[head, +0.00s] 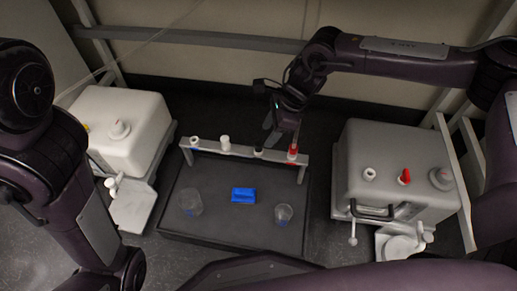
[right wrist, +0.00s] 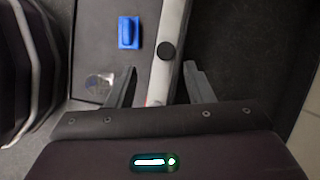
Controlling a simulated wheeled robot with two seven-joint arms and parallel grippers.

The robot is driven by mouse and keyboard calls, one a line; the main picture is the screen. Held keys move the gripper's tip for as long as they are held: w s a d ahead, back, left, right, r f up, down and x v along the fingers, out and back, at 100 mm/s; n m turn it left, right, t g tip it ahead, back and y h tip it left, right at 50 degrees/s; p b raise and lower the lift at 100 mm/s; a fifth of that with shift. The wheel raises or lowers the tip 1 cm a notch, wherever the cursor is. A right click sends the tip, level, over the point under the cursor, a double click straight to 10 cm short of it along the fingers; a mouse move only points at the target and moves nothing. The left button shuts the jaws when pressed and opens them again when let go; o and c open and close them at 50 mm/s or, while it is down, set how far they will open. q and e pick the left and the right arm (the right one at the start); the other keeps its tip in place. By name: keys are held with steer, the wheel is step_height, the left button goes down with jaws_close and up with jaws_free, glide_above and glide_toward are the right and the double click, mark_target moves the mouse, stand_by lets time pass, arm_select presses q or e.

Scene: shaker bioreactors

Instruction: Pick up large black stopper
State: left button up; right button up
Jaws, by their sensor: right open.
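The black stopper (head: 258,152) sits on the grey rack bar (head: 240,150) at the back of the dark tray. In the right wrist view the stopper (right wrist: 166,50) is a round black cap seen from above, beyond the fingertips. My right gripper (head: 281,133) is above the right part of the bar, near the red-topped stopper (head: 292,153). In the right wrist view its fingers (right wrist: 160,78) are apart, one on each side of the bar, with nothing held. My left arm shows at the left, but its gripper is out of view.
White stoppers (head: 225,142) share the bar's left part. A blue block (head: 243,195) and two clear cups (head: 190,202) (head: 284,214) are on the tray (head: 235,228). A white bioreactor box (head: 123,130) stands left and a grey one (head: 395,165) right.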

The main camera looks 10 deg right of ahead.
mark_target(261, 143)
steer(key=shift+b+x, duration=0.35)
steer(key=shift+x, duration=0.65)
steer(key=shift+w+f+b, duration=0.15)
steer(key=shift+f+b, duration=0.2)
steer(key=b+x, duration=0.1)
steer(key=x, duration=0.1)
steer(key=b+x, duration=0.2)
steer(key=shift+w+d, duration=0.1)
steer(key=shift+w, duration=0.15)
jaws_close()
